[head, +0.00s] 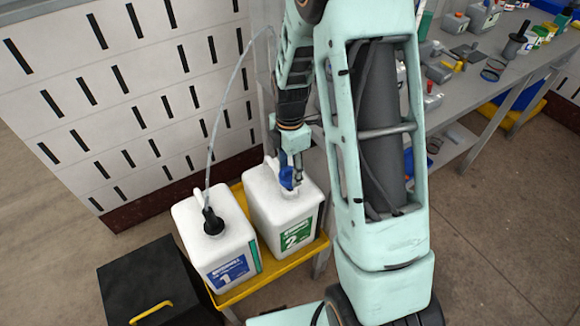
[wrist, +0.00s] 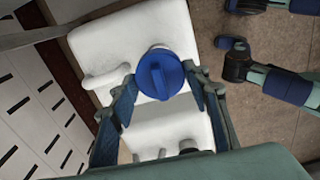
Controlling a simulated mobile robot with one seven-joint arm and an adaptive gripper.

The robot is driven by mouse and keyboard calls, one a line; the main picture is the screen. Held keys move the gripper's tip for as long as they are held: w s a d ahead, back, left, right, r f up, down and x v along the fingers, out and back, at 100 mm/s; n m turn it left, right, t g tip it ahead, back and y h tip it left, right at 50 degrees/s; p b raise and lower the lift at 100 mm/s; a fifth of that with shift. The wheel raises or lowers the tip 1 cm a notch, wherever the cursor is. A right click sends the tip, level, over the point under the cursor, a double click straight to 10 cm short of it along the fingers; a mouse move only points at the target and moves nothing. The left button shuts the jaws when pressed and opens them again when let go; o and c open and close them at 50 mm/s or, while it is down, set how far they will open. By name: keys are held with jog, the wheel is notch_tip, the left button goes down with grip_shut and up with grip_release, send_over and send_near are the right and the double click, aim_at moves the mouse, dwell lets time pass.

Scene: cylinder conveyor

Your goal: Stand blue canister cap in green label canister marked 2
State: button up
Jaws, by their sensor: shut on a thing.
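The green-label canister marked 2 (head: 262,208) is a white jug standing upright on a yellow-topped stand. It also shows in the wrist view (wrist: 112,48). My gripper (head: 289,178) points down over its top and is shut on the blue canister cap (wrist: 160,76). In the wrist view, the cap sits between my two fingertips (wrist: 163,80), with its raised ridge facing the camera. A white neck rim shows just beyond the cap. In the head view, the cap (head: 286,180) is right at the canister's neck; I cannot tell whether it touches.
A white canister with blue label 1 (head: 205,240) stands close on the left, with a black cap (head: 212,221) and a thin hose rising from it. A black box (head: 150,285) is at lower left. A slotted white panel (head: 120,90) stands behind. A cluttered grey bench (head: 470,85) is at right.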

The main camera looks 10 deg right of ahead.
aim_at(290, 175)
jog(key=shift+f, duration=0.1)
dwell(0.5)
jog(key=shift+f+b, duration=1.85)
jog(key=shift+f, duration=0.5)
jog(key=shift+f+b, duration=0.35)
jog(key=shift+f, duration=0.15)
jog(key=shift+f, duration=0.1)
jog(key=o, duration=1.3)
